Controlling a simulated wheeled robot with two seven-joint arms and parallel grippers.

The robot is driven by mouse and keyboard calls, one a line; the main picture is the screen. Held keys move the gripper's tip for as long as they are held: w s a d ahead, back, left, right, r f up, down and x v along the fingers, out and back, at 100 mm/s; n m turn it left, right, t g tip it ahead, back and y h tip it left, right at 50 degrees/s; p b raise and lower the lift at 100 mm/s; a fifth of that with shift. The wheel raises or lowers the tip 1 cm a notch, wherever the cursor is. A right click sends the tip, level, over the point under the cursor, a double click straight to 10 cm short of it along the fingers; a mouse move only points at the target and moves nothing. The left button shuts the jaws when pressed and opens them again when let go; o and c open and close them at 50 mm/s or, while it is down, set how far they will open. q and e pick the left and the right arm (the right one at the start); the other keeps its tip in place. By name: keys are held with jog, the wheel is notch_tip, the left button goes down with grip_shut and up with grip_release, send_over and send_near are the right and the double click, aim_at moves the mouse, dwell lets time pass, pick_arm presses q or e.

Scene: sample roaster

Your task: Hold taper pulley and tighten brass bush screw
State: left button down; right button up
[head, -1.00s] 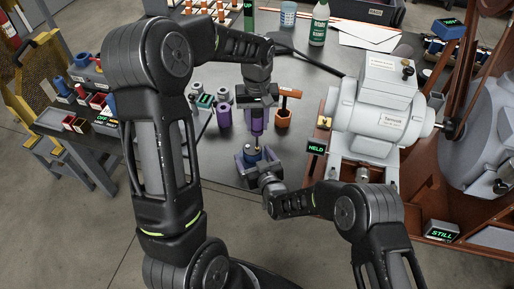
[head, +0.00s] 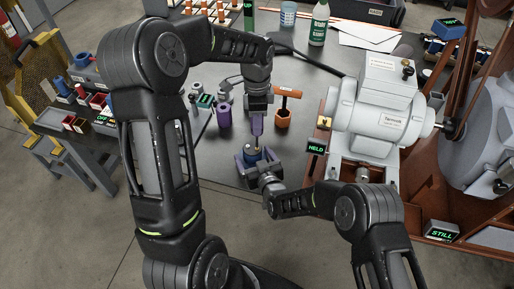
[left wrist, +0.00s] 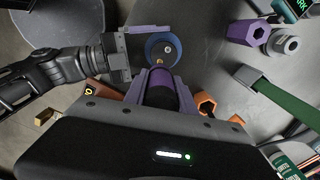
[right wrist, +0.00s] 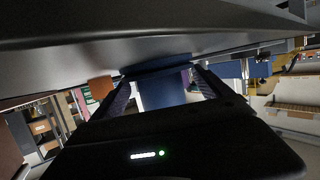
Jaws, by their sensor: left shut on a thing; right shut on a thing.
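The blue taper pulley (head: 250,151) is near the table's front edge, with my right gripper (head: 250,162) shut on it. It also shows in the left wrist view (left wrist: 174,45) with a small brass-coloured centre (left wrist: 162,53), and between the fingers in the right wrist view (right wrist: 162,92). My left gripper (head: 256,128) is above the pulley, shut on an upright driver whose dark handle (left wrist: 159,94) shows between the purple fingers. Its thin shaft (head: 257,146) points down at the pulley's top. I cannot tell whether its tip sits in the screw.
An orange hex stand with a T-handle tool (head: 284,110) is just right of my left gripper. A purple hex holder (head: 224,116) stands to the left. The grey motor (head: 372,115) and a sign reading HELD (head: 316,148) are to the right. Table left of the pulley is clear.

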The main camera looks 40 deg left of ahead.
pick_arm(q)
jog(key=m, duration=1.1)
jog(key=shift+n, duration=0.5)
jog(key=shift+w+r, duration=0.1)
jog(key=shift+r, duration=0.05)
jog(key=shift+r, duration=1)
jog(key=shift+r, duration=2.5)
